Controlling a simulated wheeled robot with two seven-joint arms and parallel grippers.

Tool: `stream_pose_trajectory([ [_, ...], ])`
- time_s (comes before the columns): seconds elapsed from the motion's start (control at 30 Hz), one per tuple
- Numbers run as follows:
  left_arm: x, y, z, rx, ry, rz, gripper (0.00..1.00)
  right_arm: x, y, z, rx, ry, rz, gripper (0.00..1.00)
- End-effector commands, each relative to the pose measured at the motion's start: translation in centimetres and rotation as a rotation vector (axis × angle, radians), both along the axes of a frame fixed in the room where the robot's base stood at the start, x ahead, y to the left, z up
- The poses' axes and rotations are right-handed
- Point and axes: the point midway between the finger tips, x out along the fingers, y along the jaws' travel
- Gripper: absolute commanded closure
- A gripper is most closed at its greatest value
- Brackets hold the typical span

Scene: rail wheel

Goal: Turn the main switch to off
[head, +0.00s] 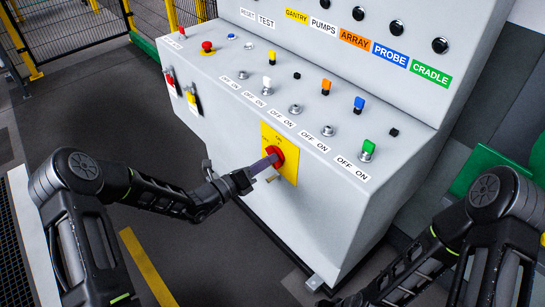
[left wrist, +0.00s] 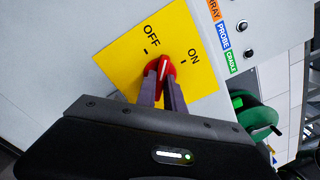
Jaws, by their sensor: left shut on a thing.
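The main switch is a red rotary handle (head: 275,156) on a yellow plate (head: 290,168) on the front of the grey console. My left gripper (head: 262,166) reaches it from the left, and its fingers are shut on the red handle. In the left wrist view the red handle (left wrist: 162,68) sits between the two fingertips, with a white line on it. The plate (left wrist: 125,60) carries the words OFF and ON with tick marks. The white line appears to point between the two marks. The fingers hide part of the handle. My right gripper is out of the frame.
The console (head: 240,125) has several coloured toggle switches, a red push button (head: 208,46) and two hanging tags (head: 191,99) at its left end. A yellow-posted fence (head: 75,22) stands behind at left. The floor (head: 100,120) left of the console is clear.

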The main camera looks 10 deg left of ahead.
Motion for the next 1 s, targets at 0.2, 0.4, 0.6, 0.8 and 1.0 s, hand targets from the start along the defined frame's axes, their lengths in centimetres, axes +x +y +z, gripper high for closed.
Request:
stream_pose_trajectory([
  [0.2,0.0,0.1,0.3,-0.103,0.086,0.002,1.0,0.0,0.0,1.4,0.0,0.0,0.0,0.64],
  [0.4,0.0,0.1,0.2,-0.234,0.195,0.002,1.0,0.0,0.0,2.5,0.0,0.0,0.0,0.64],
  [0.6,0.0,0.1,0.0,-0.297,0.247,0.001,1.0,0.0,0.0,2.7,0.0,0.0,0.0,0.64],
  [0.8,0.0,0.0,0.0,-0.296,0.246,0.001,1.0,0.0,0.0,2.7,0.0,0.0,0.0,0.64],
  [1.0,0.0,0.0,0.2,-0.337,0.279,0.001,1.0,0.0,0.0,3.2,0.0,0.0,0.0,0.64],
])
